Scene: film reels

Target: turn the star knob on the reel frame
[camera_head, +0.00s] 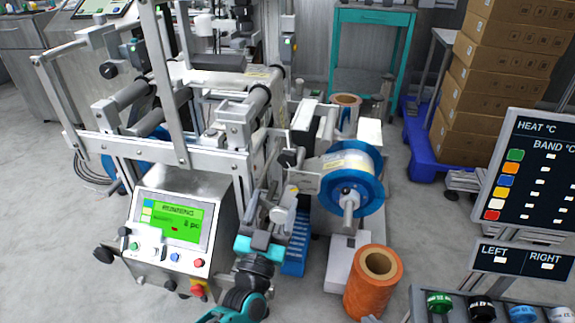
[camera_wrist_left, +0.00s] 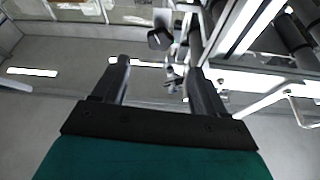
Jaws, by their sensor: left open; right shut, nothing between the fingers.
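The reel frame (camera_head: 215,160) is a grey metal machine left of centre in the head view. A black knob (camera_wrist_left: 160,38), which looks like the star knob, shows in the left wrist view on a grey block. It lies beyond the fingertips of my left gripper (camera_wrist_left: 158,66), roughly in line with the gap between them. The two dark fingers are apart and nothing is between them. In the head view my left gripper (camera_head: 268,222) reaches up from below beside the frame's right end; its fingertips are hard to make out.
A control box (camera_head: 180,225) with a green screen stands left of my left arm. A blue reel (camera_head: 372,203) is mounted at right, with an orange roll (camera_head: 360,298) below it. Boxes (camera_head: 510,75) are stacked at the back right. Grey floor is open at the far left.

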